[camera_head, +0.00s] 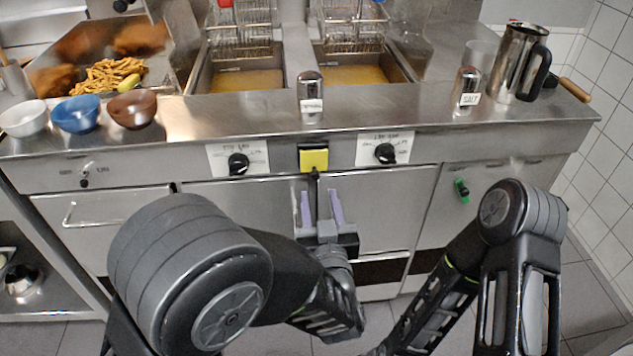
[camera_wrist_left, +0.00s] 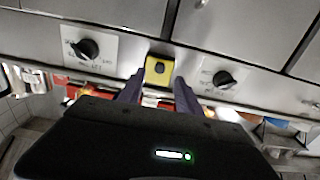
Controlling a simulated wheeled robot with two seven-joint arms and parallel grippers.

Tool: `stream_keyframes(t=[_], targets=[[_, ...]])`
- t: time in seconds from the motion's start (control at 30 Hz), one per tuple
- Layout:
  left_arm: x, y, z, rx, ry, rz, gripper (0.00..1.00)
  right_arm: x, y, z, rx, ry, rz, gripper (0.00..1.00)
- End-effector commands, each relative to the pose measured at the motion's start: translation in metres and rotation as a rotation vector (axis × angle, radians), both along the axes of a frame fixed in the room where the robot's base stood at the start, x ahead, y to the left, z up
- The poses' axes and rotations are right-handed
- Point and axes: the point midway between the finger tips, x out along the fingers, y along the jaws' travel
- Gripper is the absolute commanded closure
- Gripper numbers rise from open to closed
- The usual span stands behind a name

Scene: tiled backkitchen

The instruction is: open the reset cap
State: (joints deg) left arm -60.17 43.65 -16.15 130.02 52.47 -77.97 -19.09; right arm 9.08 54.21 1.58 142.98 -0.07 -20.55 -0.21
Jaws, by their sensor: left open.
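The reset cap (camera_head: 314,158) is a yellow square cover in a dark surround, between two knobs on the fryer's front panel. It looks closed in the head view. The wrist view shows the yellow square (camera_wrist_left: 152,77) with a dark round spot on it. My left gripper (camera_head: 320,202) is open and empty below the cap, its purple fingers pointing up toward it. In the wrist view the fingertips (camera_wrist_left: 159,84) stand either side of the cap, and contact cannot be told. My right arm is at the lower right; its gripper is out of view.
Black knobs (camera_head: 238,164) and (camera_head: 386,153) flank the cap on labelled plates. Shakers (camera_head: 311,103) and (camera_head: 466,92), a steel jug (camera_head: 517,65) and bowls (camera_head: 77,115) stand on the counter above. Cabinet doors lie behind my left gripper.

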Motion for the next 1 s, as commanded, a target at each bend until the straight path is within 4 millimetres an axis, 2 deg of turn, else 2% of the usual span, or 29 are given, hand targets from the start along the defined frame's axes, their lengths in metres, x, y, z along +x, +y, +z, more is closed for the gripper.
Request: stream_keyframes(t=[0.2,0.33,0.47,0.7,1.0], targets=[[0.035,0.003,0.0,0.001,-0.001,0.002,0.59,0.0,0.0,0.0,0.0,0.0,0.0,0.64],[0.051,0.004,0.0,0.0,0.0,0.001,0.59,0.0,0.0,0.0,0.0,0.0,0.0,0.64],[0.058,0.004,0.0,0.001,0.0,-0.001,0.59,0.0,0.0,0.0,0.0,0.0,0.0,0.64],[0.058,0.004,0.0,0.001,0.0,-0.001,0.59,0.0,0.0,0.0,0.0,0.0,0.0,0.64],[0.058,0.004,0.0,0.0,0.0,-0.001,0.82,0.0,0.0,0.0,0.0,0.0,0.0,0.64]])
